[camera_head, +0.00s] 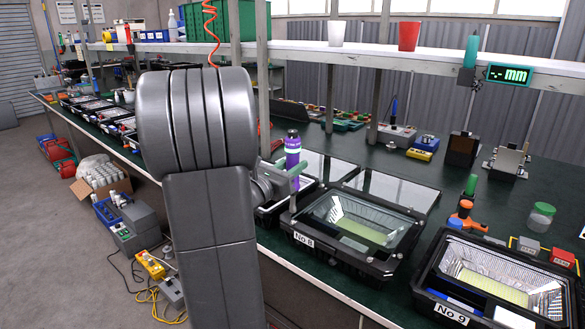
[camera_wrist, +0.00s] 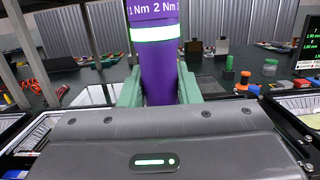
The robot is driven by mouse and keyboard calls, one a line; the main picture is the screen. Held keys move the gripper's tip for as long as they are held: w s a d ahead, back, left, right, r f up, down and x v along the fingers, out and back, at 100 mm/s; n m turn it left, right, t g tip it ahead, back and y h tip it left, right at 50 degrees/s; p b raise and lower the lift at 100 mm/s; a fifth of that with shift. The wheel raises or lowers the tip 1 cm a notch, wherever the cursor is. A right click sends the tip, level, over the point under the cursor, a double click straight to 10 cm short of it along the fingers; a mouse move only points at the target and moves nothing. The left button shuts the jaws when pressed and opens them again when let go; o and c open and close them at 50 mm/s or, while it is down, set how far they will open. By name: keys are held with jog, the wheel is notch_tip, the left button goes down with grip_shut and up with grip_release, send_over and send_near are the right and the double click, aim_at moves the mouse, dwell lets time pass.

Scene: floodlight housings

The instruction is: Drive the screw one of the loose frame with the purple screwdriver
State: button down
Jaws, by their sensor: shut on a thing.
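The housing No 8 (camera_head: 290,222) sits just right of my gripper with a black glazed frame (camera_head: 412,225) on top. I cannot tell whether this frame is the loose one. Screw one cannot be made out.
The housing No 9 (camera_head: 425,298) stands open at the right. Glazed frames (camera_head: 400,188) lie behind No 8. A shelf (camera_head: 400,58) runs above the bench.

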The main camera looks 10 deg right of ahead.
jog(key=shift+f+b, duration=1.25)
jog(key=shift+b, duration=0.6)
jog(key=shift+f+b, duration=1.1)
jog(key=shift+b, duration=0.85)
dwell(2.9)
jog(key=shift+r, duration=0.1)
